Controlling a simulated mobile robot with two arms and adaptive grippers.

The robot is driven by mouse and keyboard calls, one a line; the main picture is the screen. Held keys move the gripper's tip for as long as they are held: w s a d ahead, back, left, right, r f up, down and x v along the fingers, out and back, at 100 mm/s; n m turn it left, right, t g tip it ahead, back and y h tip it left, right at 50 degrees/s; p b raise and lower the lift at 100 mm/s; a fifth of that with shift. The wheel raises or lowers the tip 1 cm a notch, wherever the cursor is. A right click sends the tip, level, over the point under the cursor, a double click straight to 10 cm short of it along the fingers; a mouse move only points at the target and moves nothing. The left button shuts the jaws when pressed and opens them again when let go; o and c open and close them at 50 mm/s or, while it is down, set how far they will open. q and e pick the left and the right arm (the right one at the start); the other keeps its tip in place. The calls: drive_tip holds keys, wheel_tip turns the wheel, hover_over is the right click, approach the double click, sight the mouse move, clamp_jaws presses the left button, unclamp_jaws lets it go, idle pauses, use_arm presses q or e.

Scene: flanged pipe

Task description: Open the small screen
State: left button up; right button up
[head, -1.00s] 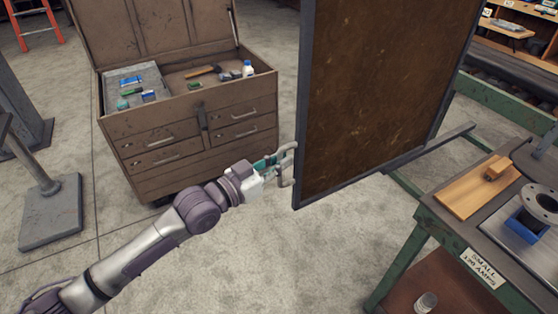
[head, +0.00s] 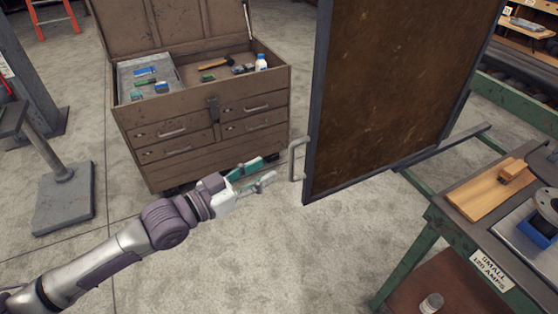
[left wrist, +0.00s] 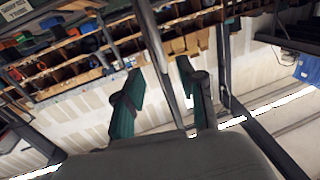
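The small screen (head: 400,85) is a brown panel in a dark frame, standing upright right of centre in the head view. A grey handle (head: 296,158) sticks out from its lower left edge. My left gripper (head: 262,172) is open and empty, just left of the handle and apart from it. In the left wrist view its two green fingers (left wrist: 158,95) are spread, with a grey upright bar behind them. My right gripper is not in view.
A brown tool chest (head: 200,115) with an open lid stands behind my left gripper. A green-framed workbench (head: 470,225) with a wooden block (head: 490,190) is at the right. Bare concrete floor (head: 270,260) lies below the gripper.

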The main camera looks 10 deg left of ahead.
use_arm(q)
drive_tip(key=shift+v, duration=1.5)
drive_tip(key=w+a+f+n+y, duration=0.2)
drive_tip(key=a+f+y, duration=0.25)
drive_tip(key=f, duration=0.65)
drive_tip(key=w+a+f+n+y, duration=0.25)
drive_tip(key=a+f, duration=0.35)
drive_tip(key=f, duration=0.5)
drive_tip(key=s+a+f+g+y, duration=0.2)
drive_tip(key=s+a+f, duration=0.1)
drive_tip(key=f, duration=0.8)
drive_tip(key=s+f+n+g+y, duration=0.25)
drive_tip(key=s+f+g, duration=0.35)
drive_tip(key=s+f, duration=1.7)
drive_tip(key=s+d+f+g, duration=0.2)
drive_tip(key=s+f, duration=0.1)
drive_tip(key=s, duration=0.6)
drive_tip(key=s+d+f+g, duration=0.2)
drive_tip(key=s+f, duration=0.1)
drive_tip(key=s, duration=0.7)
drive_tip(key=shift+m+y, duration=0.35)
drive_tip(key=shift+m, duration=0.05)
drive_tip(key=shift+w+d+f, duration=0.1)
drive_tip(key=shift+w+d, duration=0.05)
